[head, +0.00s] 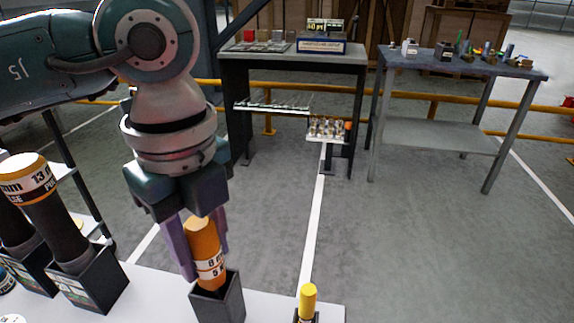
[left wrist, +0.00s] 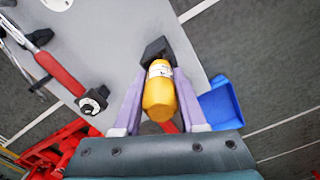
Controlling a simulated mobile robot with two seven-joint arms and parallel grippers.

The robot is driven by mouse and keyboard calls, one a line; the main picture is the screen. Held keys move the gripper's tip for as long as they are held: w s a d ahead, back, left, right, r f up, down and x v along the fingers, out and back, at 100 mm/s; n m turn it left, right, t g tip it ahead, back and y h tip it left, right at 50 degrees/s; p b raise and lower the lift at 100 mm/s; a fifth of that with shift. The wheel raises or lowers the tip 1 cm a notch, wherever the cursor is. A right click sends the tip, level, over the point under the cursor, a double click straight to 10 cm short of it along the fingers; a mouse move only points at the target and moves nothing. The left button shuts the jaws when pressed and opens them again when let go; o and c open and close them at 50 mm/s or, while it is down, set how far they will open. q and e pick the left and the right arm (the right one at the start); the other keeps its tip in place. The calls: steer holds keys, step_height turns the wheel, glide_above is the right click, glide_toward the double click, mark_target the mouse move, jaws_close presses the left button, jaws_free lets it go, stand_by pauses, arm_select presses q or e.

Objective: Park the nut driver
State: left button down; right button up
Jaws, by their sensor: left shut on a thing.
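My left gripper (head: 203,245) points down and is shut on this handle, one purple finger on each side. The driver's lower end is at the mouth of a dark square holder (head: 219,303) on the white bench top; how deep it sits cannot be seen. In the left wrist view, the handle end (left wrist: 159,97) shows between the fingers, with the dark holder (left wrist: 155,48) just beyond. My right gripper is not in view.
A large black driver marked 13 mm (head: 45,205) stands in a dark holder (head: 95,284) at left. A yellow-capped piece (head: 307,302) stands at right. In the left wrist view, a red-handled tool (left wrist: 58,72) and a blue bin (left wrist: 223,103) lie either side. Two tables stand behind.

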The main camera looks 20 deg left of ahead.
mark_target(195, 221)
arm_select(q)
steer(key=shift+f+b, duration=0.75)
steer(key=shift+f, duration=0.2)
steer(key=shift+c, duration=1.9)
jaws_free()
step_height(195, 221, up, 10)
steer(key=shift+p, duration=0.5)
